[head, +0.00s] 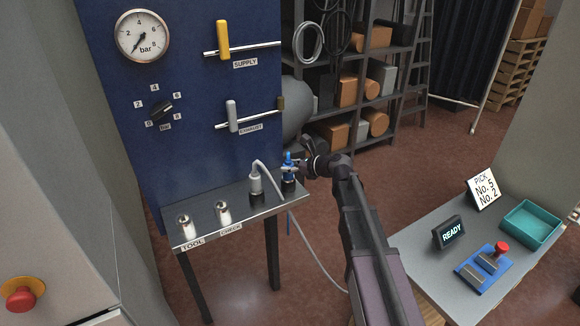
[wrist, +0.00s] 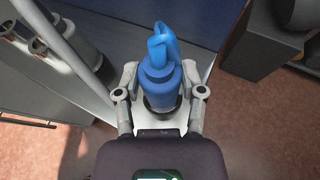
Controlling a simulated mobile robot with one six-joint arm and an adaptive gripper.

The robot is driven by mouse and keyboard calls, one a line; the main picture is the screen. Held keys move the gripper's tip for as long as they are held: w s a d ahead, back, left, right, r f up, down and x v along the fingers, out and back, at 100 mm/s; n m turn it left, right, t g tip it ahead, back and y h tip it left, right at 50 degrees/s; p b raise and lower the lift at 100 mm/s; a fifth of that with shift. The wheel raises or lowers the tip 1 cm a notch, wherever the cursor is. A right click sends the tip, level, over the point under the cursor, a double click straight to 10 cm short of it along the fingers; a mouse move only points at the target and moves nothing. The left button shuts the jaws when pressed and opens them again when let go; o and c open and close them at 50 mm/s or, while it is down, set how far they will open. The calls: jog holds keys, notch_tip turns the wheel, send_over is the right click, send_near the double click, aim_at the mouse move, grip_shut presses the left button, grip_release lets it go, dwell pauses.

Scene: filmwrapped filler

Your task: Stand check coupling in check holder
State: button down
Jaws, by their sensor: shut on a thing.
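A blue coupling (head: 288,160) with a looped blue top stands upright at the right end of the metal shelf. It also shows in the wrist view (wrist: 160,83). A dark base shows beneath it; I cannot tell whether it is seated in it. My gripper (head: 290,169) is shut on the blue coupling, one finger on each side. The check holder (head: 222,213) is a pale metal cylinder above the "CHECK" label; its top looks open and empty. A similar holder (head: 185,229) stands left of it above "TOOL".
A grey coupling (head: 255,183) with a pale hose stands between the check holder and the blue coupling. The hose arches over and hangs below the shelf (head: 235,220). A blue panel (head: 185,60) rises behind. A side table (head: 430,220) stands at right.

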jog(key=shift+c, duration=0.6)
grip_release()
jog(key=shift+f, duration=0.1)
jog(key=shift+r, duration=0.2)
notch_tip(320, 180, up, 10)
jog(key=p, duration=1)
jog(key=shift+f, duration=0.1)
